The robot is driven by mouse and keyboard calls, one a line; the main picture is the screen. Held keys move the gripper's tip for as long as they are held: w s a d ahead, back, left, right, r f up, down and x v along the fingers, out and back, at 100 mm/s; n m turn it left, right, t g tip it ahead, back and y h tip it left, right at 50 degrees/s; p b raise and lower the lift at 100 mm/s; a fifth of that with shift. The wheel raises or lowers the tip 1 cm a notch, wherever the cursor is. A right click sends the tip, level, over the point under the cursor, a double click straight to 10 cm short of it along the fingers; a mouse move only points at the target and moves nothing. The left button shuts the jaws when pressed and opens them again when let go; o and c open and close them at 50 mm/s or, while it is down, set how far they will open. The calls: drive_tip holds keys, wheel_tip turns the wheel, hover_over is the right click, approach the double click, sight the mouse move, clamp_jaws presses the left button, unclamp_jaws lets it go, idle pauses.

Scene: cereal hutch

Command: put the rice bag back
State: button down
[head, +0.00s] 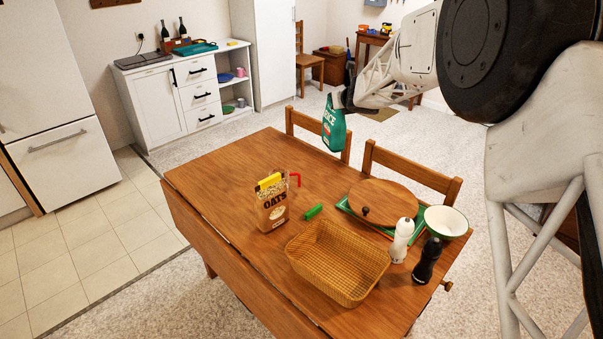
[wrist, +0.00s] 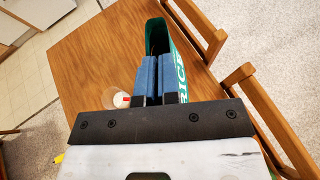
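The green rice bag (head: 334,125) hangs upright from my gripper (head: 343,100) above the far edge of the wooden table, near the chairs. In the wrist view the blue finger pads (wrist: 160,80) are close together with the bag's upper wall pinched between them, and the bag (wrist: 183,62) shows beyond them, with part of its lettering. Its underside is hidden in the wrist view. A green clip (head: 313,211) lies on the table. An oats bag (head: 272,206) with a yellow clip (head: 269,181) on top stands upright on the table.
On the table (head: 225,171) are an empty wicker basket (head: 338,262), a round wooden board (head: 384,201) on a green tray, a bowl (head: 446,222), a white mill (head: 401,240) and a black mill (head: 428,261). Two chairs (head: 412,171) line the far side. The table's left part is clear.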

sight(326, 114)
drive_tip(key=w+a+n+y, duration=0.1)
drive_tip(key=w, duration=0.1)
drive_tip(key=w+a+n+g+y, duration=0.1)
drive_tip(key=w+a, duration=0.1)
drive_tip(key=shift+w+a+n+y, duration=0.1)
drive_tip(key=shift+a+n+y, duration=0.15)
drive_tip(key=shift+n+y, duration=0.05)
drive_tip(key=w+a+f+n+g+y, duration=0.4)
drive_tip(key=w+a+f+n+g, duration=0.1)
drive_tip(key=a+f+n+g, duration=0.1)
drive_tip(key=shift+w+a+f+n+y, duration=0.4)
drive_tip(key=shift+a+f, duration=0.15)
drive_tip(key=shift+f, duration=0.55)
drive_tip(key=shift+f, duration=0.1)
wheel_tip(326, 114, down, 6)
idle(0.6)
drive_tip(key=shift+f, duration=0.15)
